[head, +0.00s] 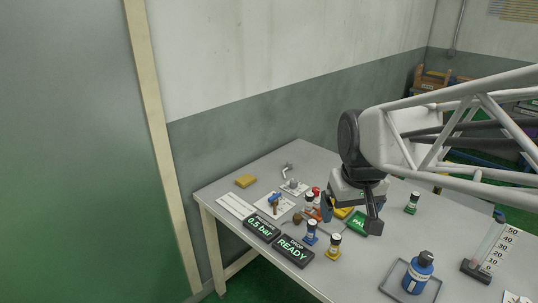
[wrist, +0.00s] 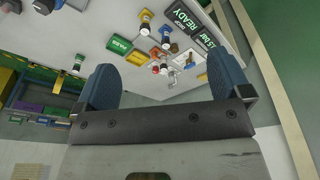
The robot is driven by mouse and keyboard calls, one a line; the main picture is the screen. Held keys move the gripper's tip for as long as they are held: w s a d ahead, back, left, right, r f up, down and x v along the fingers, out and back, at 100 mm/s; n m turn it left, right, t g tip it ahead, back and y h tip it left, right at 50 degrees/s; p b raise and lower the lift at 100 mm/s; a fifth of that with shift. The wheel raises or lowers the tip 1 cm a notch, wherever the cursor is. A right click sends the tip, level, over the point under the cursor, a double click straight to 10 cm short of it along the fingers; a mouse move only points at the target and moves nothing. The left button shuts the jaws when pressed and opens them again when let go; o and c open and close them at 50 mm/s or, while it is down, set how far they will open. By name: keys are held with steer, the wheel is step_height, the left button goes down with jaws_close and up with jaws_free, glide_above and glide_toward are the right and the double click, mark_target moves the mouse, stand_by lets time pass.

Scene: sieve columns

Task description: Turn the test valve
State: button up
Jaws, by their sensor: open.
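A small valve with a blue handle (head: 274,199) stands on a white plate on the table, left of my gripper in the head view. It also shows in the wrist view (wrist: 188,59), beyond the fingers. A grey metal tap (head: 291,182) stands on another white plate just behind it. I cannot read a label that says which is the test valve. My gripper (head: 350,213) is open and above the table, to the right of both and apart from them. Its two blue fingers show in the wrist view (wrist: 163,70) with nothing between them.
Small bottles with blue (head: 310,235) and yellow (head: 333,250) bases stand near the front displays, "0.5 bar" (head: 262,228) and "READY" (head: 293,252). A green PASS pad (head: 357,223) lies near my gripper. A yellow block (head: 246,180) lies back left. A blue bottle (head: 418,273) stands front right.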

steer(key=w+a+f+n, duration=0.1)
steer(key=w+a+n, duration=0.1)
steer(key=w, duration=0.9)
steer(key=n+g, duration=0.2)
steer(key=n, duration=0.3)
glide_toward(274, 195)
steer(key=shift+s+d+f, duration=0.3)
steer(key=shift+w+a+f, duration=0.2)
steer(key=shift+w+f, duration=0.2)
steer(key=shift+f, duration=0.1)
steer(key=shift+f, duration=0.1)
steer(key=shift+f, duration=3.75)
